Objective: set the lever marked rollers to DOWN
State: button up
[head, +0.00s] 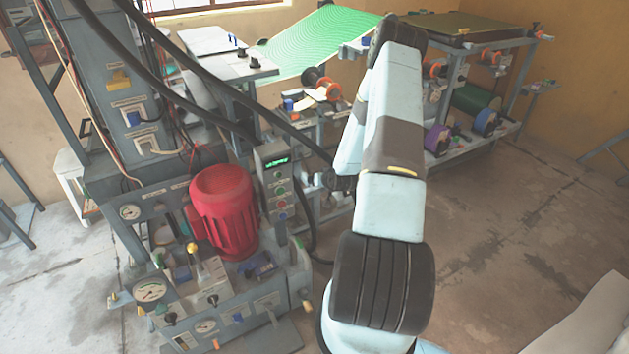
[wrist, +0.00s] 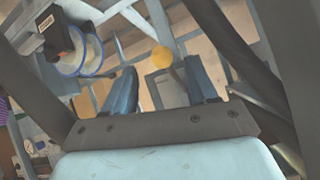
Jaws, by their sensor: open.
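In the wrist view my gripper (wrist: 160,75) is open, its two blue-grey fingers apart. A round yellow-orange knob (wrist: 161,59) shows between the fingertips, with a grey frame behind it. I cannot tell whether the fingers reach around the knob or stay short of it. No label on it can be read, so I cannot tell whether it is the lever marked rollers. In the head view my arm hides the gripper, and the small labels on the machines are unreadable.
A red motor (head: 224,210) and a pump unit with a yellow-topped lever (head: 192,247) stand at left. A green sheet (head: 320,42) lies at the back. A white-and-blue spool (wrist: 82,55) is near my gripper. Floor at right is clear.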

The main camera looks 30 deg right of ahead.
jog(key=v, duration=0.7)
dwell(0.4)
jog(key=s+a+r+n+g, duration=0.1)
jog(key=a+r, duration=0.3)
jog(key=r, duration=0.7)
jog(key=s+a+r+n+g+h, duration=0.1)
jog(key=s+a+r, duration=0.15)
jog(key=r, duration=0.75)
jog(key=s+a+r+n+g, duration=0.1)
jog(key=a+r, duration=0.3)
jog(key=r, duration=0.7)
jog(key=s+a+r+g, duration=0.1)
jog(key=s+a+r, duration=0.7)
jog(key=s+r, duration=0.35)
jog(key=s+a+r, duration=0.2)
jog(key=s+a, duration=0.1)
jog(key=s, duration=0.5)
jog(key=s+a+r+g+y, duration=0.1)
jog(key=s+a+r, duration=0.2)
jog(key=s, duration=0.5)
jog(key=shift+a+r+y, duration=0.25)
jog(key=shift+y, duration=0.05)
